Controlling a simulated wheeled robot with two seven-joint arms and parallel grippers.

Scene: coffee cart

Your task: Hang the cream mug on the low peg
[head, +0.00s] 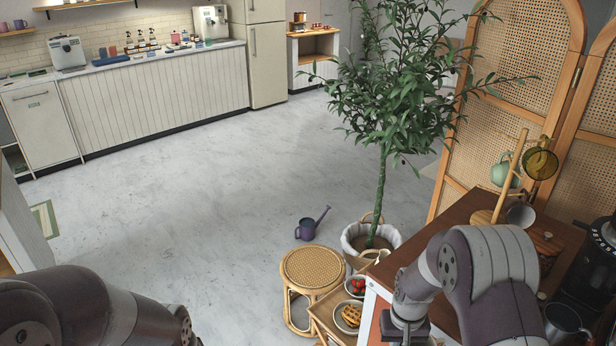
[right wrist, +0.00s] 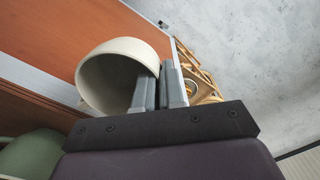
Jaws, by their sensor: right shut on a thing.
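The cream mug (right wrist: 118,78) shows in the right wrist view, tipped so that its open mouth faces the camera. My right gripper (right wrist: 160,88) is shut on its side wall, one finger inside the mouth and one outside. The wooden mug tree (head: 509,175) stands tilted-looking on the brown cart top at the right of the head view. A pale green mug (head: 503,172) and an amber mug (head: 541,163) hang high on it. A greyish cup (head: 520,214) is low beside its post, so the low peg is hard to make out. My left gripper is out of frame.
The cart top (head: 480,207) is partly hidden by my right arm. A grinder and a metal jug (head: 563,322) are at its right. A potted tree (head: 380,190), rattan stool (head: 312,267) and plated food stand left of it. A pale green round thing (right wrist: 30,155) is close by my wrist.

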